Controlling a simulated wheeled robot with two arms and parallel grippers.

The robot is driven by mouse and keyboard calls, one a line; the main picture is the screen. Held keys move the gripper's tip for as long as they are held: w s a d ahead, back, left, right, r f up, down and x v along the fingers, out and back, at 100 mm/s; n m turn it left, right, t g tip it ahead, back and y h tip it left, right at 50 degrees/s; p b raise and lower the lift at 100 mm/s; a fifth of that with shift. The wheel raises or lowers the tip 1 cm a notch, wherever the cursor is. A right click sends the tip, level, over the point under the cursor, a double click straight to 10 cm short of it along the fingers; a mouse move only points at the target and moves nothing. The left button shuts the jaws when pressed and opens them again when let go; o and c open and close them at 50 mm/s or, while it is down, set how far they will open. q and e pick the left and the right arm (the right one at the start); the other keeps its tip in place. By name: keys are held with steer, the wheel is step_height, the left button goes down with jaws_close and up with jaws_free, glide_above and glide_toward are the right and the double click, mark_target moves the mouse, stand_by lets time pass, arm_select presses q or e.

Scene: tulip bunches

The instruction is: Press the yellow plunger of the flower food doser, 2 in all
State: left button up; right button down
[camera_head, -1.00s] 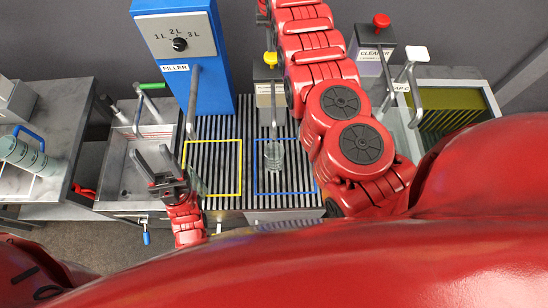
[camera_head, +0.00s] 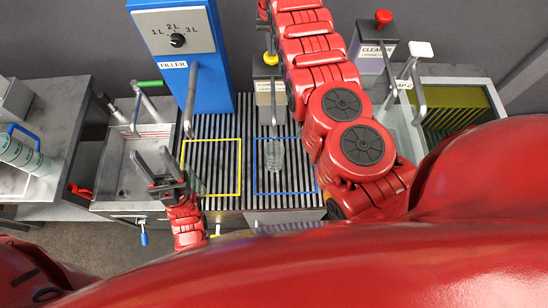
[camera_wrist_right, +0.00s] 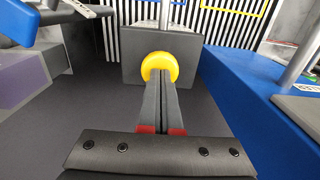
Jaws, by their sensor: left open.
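The flower food doser (camera_head: 270,92) is a grey box with a spout, behind the blue-outlined square. Its yellow plunger (camera_head: 271,58) is on top, left of my right arm. In the right wrist view the yellow plunger (camera_wrist_right: 159,67) is just at the tips of my right gripper (camera_wrist_right: 160,84), whose fingers are together with nothing between them. I cannot tell whether they touch it. A clear glass vase (camera_head: 275,156) stands under the spout, inside the blue outline. My left gripper (camera_head: 153,160) is open and empty at the front left, between the sink and the yellow outline.
A blue filler (camera_head: 182,60) with a dial and a spout stands left of the doser. A cleaner dispenser (camera_head: 375,55) with a red knob is to the right. A sink (camera_head: 132,165) is on the left. The yellow-outlined square (camera_head: 225,195) has a see-through object at its left edge.

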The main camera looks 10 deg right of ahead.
steer(key=shift+f+b, duration=0.4)
steer(key=shift+f, duration=0.3)
steer(key=shift+r+p, duration=0.4)
steer(key=shift+r, duration=0.15)
step_height(320, 180, up, 6)
steer(key=shift+f+p, duration=0.15)
steer(key=shift+p, duration=0.75)
steer(key=shift+r, duration=0.4)
